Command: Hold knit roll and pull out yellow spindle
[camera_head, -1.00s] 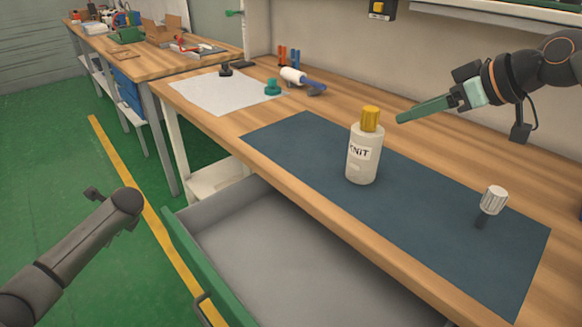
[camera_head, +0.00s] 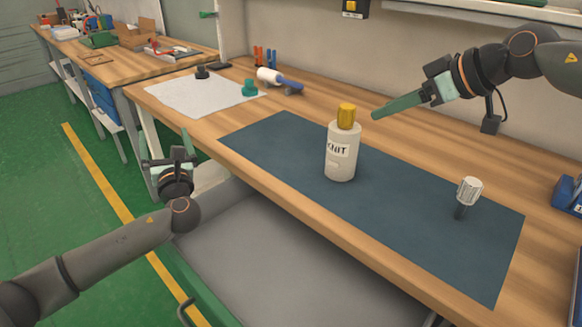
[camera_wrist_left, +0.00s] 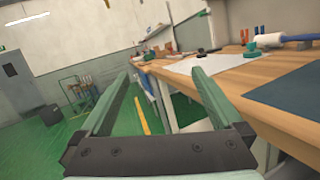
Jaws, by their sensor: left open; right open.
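The knit roll (camera_head: 341,160) is a white cylinder marked "KNIT", standing upright on the dark blue mat (camera_head: 270,140). The yellow spindle (camera_head: 346,114) sticks up from its top. My right gripper (camera_head: 376,114) is to the right of the spindle, pointing left towards it and apart from it. Its fingers are seen edge-on; it is open and holds nothing visible. My left gripper (camera_head: 169,158) is open and empty, left of the bench's front edge and well away from the roll. Its two spread fingers also show in the left wrist view (camera_wrist_left: 160,75), where the roll is out of sight.
A ribbed white knob (camera_head: 469,190) on a dark stem stands at the mat's right. An open drawer (camera_head: 270,270) juts out below the bench. A white sheet (camera_head: 190,98), a green piece (camera_head: 249,88) and a white-and-blue roller (camera_head: 280,80) lie at the back left.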

